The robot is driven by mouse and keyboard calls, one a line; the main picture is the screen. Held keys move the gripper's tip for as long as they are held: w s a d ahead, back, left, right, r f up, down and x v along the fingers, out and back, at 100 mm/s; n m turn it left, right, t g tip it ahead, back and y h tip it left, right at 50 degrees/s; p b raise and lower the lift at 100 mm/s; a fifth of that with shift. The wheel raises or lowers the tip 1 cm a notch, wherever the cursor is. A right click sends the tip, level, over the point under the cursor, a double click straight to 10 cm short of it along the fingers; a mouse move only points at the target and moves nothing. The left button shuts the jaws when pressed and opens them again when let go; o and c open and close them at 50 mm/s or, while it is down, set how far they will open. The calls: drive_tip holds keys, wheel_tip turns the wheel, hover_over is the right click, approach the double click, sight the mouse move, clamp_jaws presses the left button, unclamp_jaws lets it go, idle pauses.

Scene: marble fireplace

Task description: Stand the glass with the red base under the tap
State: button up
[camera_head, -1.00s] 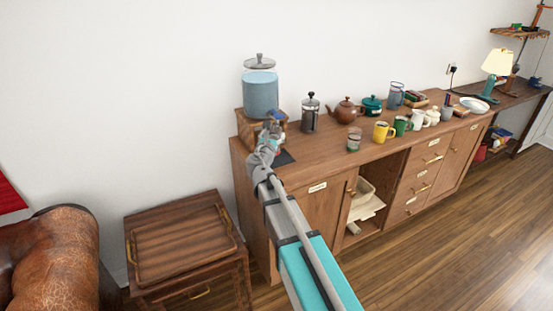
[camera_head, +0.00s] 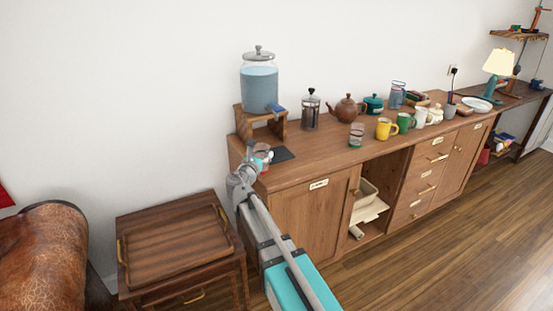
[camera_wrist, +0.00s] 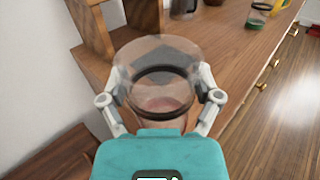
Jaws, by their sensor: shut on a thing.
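My gripper (camera_wrist: 160,88) is shut on the clear glass (camera_wrist: 157,60), which has a reddish base (camera_wrist: 160,104). In the head view my gripper (camera_head: 257,162) holds the glass (camera_head: 264,152) near the left front corner of the sideboard, left of a dark mat (camera_head: 283,154). I cannot tell whether the glass touches the wood. The drink dispenser (camera_head: 259,85), filled with blue liquid, stands on a wooden stand (camera_head: 280,128). Its blue tap (camera_head: 279,108) juts out on the front right, above and behind the glass. The glass is not under the tap.
A lower wooden side table (camera_head: 175,245) stands at the left. The sideboard top (camera_head: 315,155) is clear near its front left.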

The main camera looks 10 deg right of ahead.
drive_tip(key=shift+w, duration=0.1)
hover_over(277, 154)
drive_tip(key=shift+w, duration=0.15)
idle(0.7)
drive_tip(key=shift+f+b, duration=1.75)
drive_tip(key=shift+b, duration=0.05)
drive_tip(key=shift+f, duration=0.15)
drive_tip(key=o, duration=1.1)
